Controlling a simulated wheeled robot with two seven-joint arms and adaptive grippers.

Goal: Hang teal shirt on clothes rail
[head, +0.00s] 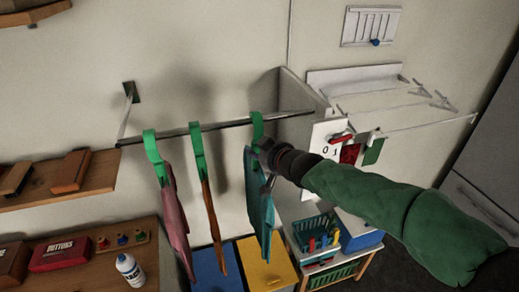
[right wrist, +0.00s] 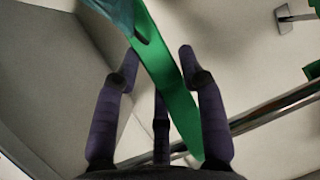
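The teal shirt (head: 258,205) hangs from a green hanger (head: 256,125) at the right part of the clothes rail (head: 225,124). The hanger's top overlaps the rail in the head view; I cannot see for certain how its hook sits on it. My right gripper (head: 266,155) is beside the lower hanger, just above the shirt. In the right wrist view the gripper's dark fingers (right wrist: 160,62) stand apart, with the green hanger strip (right wrist: 168,80) passing between them and a gap visible beside it. My left gripper is not in view.
A pink garment (head: 174,215) and an orange-brown one (head: 209,210) hang on green hangers to the left along the rail. A grey panel (head: 290,95) stands at the rail's right end. Blue (head: 215,268) and yellow (head: 266,265) boxes stand below. Wooden shelves (head: 95,180) are at left.

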